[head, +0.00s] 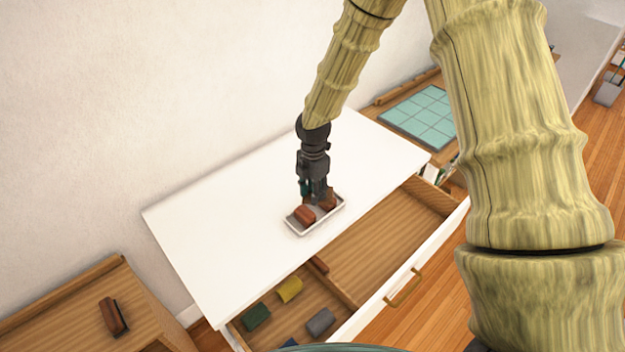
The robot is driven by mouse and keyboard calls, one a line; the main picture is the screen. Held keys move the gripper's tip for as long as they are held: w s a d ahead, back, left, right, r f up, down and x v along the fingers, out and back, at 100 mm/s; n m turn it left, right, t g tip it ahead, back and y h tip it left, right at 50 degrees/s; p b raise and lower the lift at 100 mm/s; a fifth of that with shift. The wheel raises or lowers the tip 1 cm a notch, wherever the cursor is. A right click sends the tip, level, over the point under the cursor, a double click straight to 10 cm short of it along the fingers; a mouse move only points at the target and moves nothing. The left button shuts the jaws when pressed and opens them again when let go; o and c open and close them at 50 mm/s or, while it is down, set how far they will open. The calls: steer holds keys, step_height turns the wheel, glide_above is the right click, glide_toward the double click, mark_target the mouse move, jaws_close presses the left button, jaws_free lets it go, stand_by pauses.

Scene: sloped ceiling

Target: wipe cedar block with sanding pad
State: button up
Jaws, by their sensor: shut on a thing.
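A white tray (290,222) sits near the front edge of the white cabinet top. A reddish-brown block (304,215), which looks like the cedar block, lies in its left part. My gripper (318,197) points down over the tray's far side. It is shut on a brown piece (329,201) at the tray's right end, partly hidden by the fingers. I cannot tell for sure whether this piece is the sanding pad, or whether it touches the tray.
Below the cabinet top (225,215) an open drawer (390,235) holds green (256,316), yellow (289,289) and grey (320,322) pieces. A brown block (110,315) lies on a wooden unit at left. A teal gridded mat (420,116) lies behind. The cabinet top's left is clear.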

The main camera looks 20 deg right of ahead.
steer(key=shift+w+r, duration=0.1)
steer(key=shift+r, duration=1.4)
